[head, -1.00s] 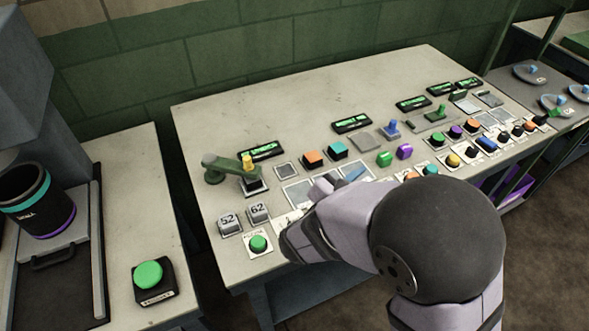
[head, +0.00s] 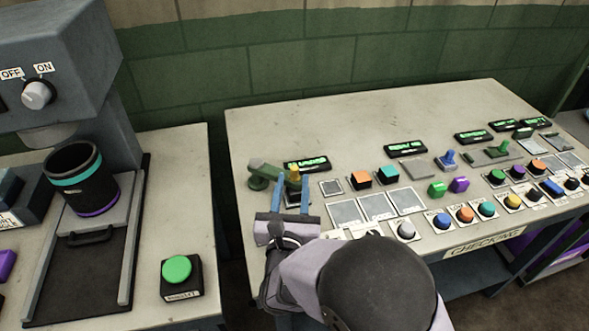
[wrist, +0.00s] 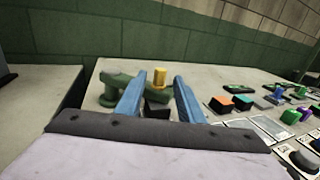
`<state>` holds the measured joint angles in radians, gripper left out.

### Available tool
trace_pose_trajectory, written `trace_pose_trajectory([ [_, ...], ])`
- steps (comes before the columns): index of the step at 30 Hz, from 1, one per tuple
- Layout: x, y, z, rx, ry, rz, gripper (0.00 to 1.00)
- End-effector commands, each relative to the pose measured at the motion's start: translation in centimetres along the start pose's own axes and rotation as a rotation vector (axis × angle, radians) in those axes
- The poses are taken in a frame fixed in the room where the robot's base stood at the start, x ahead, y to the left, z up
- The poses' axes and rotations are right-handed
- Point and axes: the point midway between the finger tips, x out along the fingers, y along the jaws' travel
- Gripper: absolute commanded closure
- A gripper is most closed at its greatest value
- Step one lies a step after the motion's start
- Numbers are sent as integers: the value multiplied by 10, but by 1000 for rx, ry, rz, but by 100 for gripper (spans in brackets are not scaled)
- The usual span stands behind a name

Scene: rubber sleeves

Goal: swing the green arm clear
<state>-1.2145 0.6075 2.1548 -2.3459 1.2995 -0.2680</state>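The green arm (head: 262,174) lies at the left end of the panel table, with a round pivot at its left end. It also shows in the wrist view (wrist: 120,88). A yellow peg (wrist: 160,77) stands up at its right end. A dark block (wrist: 155,109) sits under that end, partly hidden by my gripper. My gripper (head: 293,183) has two blue fingers spread apart with nothing held between them. In the wrist view the fingers (wrist: 158,80) frame the yellow peg from the near side; I cannot tell whether the tips reach it.
A green-lettered display (head: 307,163) stands just behind the arm. An orange block (head: 360,180), a teal block (head: 388,174) and several buttons lie to the right. A black cup (head: 82,178) stands on the machine at left. The table's back is clear.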

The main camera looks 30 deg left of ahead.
Motion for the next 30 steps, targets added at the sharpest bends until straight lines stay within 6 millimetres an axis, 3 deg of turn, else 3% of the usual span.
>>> trace_pose_trajectory([
  [9,39,0,1,1,1,-2,65],
  [22,48,0,0,0,1,0,65],
  [23,48,0,0,0,1,0,68],
  [27,48,0,0,0,1,0,100],
  [30,48,0,0,0,1,0,100],
])
